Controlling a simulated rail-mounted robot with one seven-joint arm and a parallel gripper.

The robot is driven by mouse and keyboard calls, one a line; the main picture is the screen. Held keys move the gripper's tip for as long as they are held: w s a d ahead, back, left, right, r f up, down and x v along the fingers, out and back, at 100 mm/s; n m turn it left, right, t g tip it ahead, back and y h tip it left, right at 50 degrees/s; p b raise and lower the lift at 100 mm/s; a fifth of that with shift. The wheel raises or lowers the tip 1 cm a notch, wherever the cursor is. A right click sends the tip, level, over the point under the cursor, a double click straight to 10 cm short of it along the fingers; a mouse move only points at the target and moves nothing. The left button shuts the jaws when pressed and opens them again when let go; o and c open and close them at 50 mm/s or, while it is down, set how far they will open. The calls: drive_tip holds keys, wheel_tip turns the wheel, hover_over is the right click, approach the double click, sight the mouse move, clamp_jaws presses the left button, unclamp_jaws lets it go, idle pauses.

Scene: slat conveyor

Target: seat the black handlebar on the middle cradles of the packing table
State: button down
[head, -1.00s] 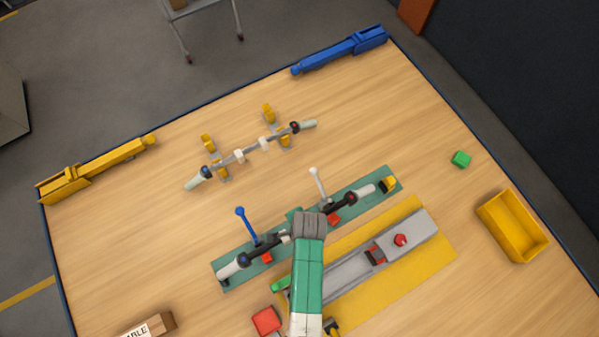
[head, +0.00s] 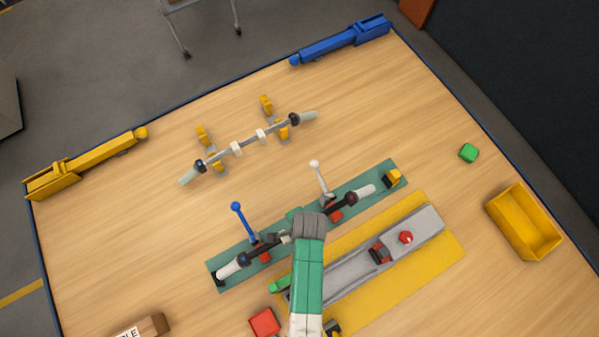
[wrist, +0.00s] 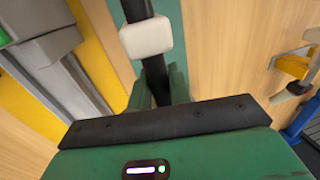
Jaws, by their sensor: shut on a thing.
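The black handlebar (head: 350,199) has pale grips at its ends and lies lengthwise over the teal strip (head: 384,175) in the middle of the table. My gripper (head: 307,220) is at its middle, seen from above, with the jaws hidden in the head view. In the wrist view my gripper (wrist: 160,92) is closed around the black bar (wrist: 156,70), just below a white block (wrist: 146,37). The cradles under the bar are mostly hidden, so I cannot tell whether the bar rests on them or hangs just above.
A blue-knobbed lever (head: 243,220) and a white-knobbed lever (head: 319,178) stand beside the bar. A grey handlebar (head: 250,144) lies on yellow cradles (head: 202,134) behind. A grey slide (head: 428,222) on a yellow mat (head: 440,250) is in front. A yellow bin (head: 523,221) is right.

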drive_tip(key=shift+f+b, duration=1.55)
drive_tip(key=shift+f, duration=0.9)
drive_tip(key=c, duration=1.2)
unclamp_jaws()
wheel_tip(320, 180, up, 8)
drive_tip(key=s+p, duration=0.1)
drive_tip(key=shift+d+f, duration=0.15)
drive_tip(key=shift+d, duration=0.25)
drive_tip(key=shift+s, duration=0.1)
